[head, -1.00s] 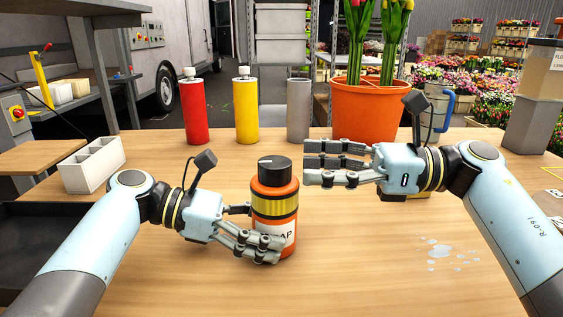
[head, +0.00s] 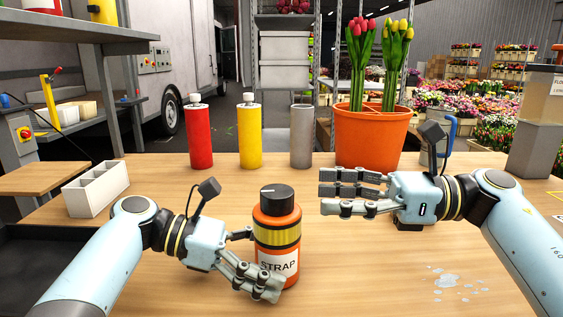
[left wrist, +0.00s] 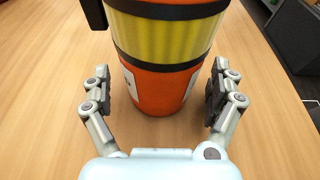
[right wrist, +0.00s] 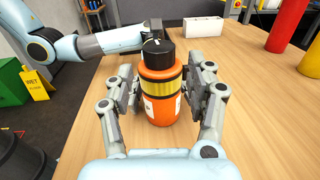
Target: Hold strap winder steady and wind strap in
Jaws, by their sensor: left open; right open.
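The strap winder (head: 278,240) is an orange canister with a yellow strap band, a black top and a white STRAP label. It stands upright on the table. My left gripper (head: 258,262) is open around its lower body. In the left wrist view, the winder (left wrist: 165,40) stands between the two spread fingers; contact is not clear. My right gripper (head: 328,197) is open and empty, to the right of the winder at about the height of its top. In the right wrist view, the winder (right wrist: 160,85) appears ahead between the open fingers.
Red (head: 199,138), yellow (head: 249,138) and grey (head: 301,138) cylinders stand at the table's back, beside an orange tulip pot (head: 368,142). A white divided box (head: 98,190) is at the left. Whitish spots (head: 448,280) mark the table at right. The front middle is clear.

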